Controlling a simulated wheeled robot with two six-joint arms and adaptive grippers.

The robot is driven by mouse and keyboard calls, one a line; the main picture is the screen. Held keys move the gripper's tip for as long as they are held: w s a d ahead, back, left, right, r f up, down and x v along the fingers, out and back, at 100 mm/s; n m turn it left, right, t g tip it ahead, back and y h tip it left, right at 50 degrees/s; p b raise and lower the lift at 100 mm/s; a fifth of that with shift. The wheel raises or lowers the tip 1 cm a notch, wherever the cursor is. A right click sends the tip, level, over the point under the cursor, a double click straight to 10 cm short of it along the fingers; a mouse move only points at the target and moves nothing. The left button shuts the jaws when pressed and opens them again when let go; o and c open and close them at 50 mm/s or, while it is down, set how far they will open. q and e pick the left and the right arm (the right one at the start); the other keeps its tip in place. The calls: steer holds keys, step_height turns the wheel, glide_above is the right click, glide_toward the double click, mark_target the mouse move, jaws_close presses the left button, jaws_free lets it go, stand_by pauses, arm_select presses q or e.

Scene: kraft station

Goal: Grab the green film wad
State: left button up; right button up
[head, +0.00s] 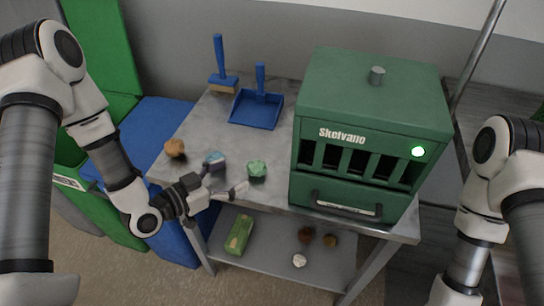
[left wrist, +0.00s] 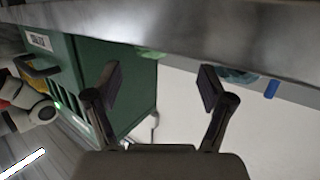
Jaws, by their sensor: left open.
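The green film wad (head: 257,169) lies on the grey metal table near its front edge, left of the green cabinet. In the left wrist view a green bit (left wrist: 150,53), probably the wad, shows past the table edge, between the fingers' directions. My left gripper (head: 226,179) is open and empty at the table's front edge, just left of the wad and apart from it. Its two spread fingers also show in the left wrist view (left wrist: 160,86). A blue wad (head: 214,158) lies beside the upper finger. My right gripper is out of view; only its arm shows.
The green cabinet (head: 375,115) fills the table's right side. A brown wad (head: 175,148) lies at the left edge. The lower shelf (head: 275,262) holds a green box (head: 239,235) and several wads.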

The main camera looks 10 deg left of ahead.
mark_target(249, 170)
arm_select(q)
steer(key=x, duration=0.5)
steer(key=d+x, duration=0.1)
steer(key=x, duration=0.1)
steer(key=shift+s+d+p, duration=0.1)
steer(key=shift+p, duration=0.2)
steer(key=c, duration=0.9)
